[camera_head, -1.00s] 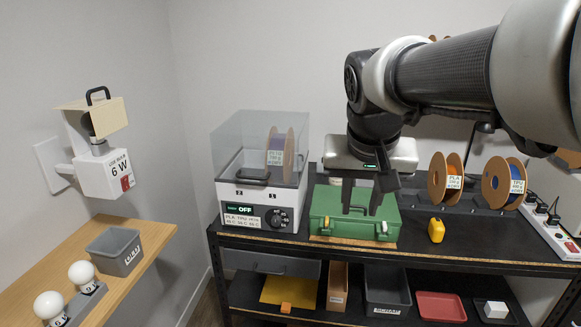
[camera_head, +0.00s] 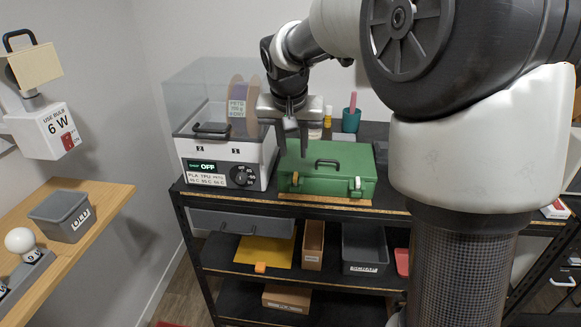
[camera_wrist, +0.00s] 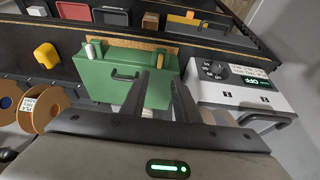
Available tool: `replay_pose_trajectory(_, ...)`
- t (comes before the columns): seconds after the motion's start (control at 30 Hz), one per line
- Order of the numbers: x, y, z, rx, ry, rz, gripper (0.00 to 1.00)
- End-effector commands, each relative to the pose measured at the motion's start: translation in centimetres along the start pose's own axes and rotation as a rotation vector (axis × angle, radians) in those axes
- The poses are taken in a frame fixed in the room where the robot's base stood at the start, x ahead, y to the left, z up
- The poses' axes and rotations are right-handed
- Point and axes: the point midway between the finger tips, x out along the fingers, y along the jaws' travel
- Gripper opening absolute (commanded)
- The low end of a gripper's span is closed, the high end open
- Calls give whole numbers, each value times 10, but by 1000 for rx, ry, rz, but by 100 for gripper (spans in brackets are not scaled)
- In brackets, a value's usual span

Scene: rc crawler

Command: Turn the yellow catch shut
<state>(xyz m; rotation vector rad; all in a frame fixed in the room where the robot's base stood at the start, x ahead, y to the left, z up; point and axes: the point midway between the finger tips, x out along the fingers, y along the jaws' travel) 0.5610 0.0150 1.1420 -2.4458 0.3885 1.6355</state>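The green case (camera_head: 335,162) stands closed on the shelf top, with a dark handle on its lid. A small yellow catch (camera_head: 295,179) is at the left of its front face. A pale catch (camera_head: 357,184) is at the right; it also shows in the wrist view (camera_wrist: 93,50).
The filament dryer (camera_head: 225,145) with a clear cover and spool stands close left of the case. A teal cup (camera_head: 351,120) and small bottles stand behind it. A yellow object (camera_wrist: 46,55) and spools (camera_wrist: 45,108) are on its other side. Trays fill the shelf below.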

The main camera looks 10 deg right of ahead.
Motion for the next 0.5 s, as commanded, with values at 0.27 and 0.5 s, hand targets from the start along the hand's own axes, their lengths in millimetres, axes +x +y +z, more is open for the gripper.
replay_pose_trajectory(0.27, 63, 0, 1, 0, -4, 0, 28)
replay_pose_trajectory(0.5, 97, 0, 0, 0, -1, -1, 28)
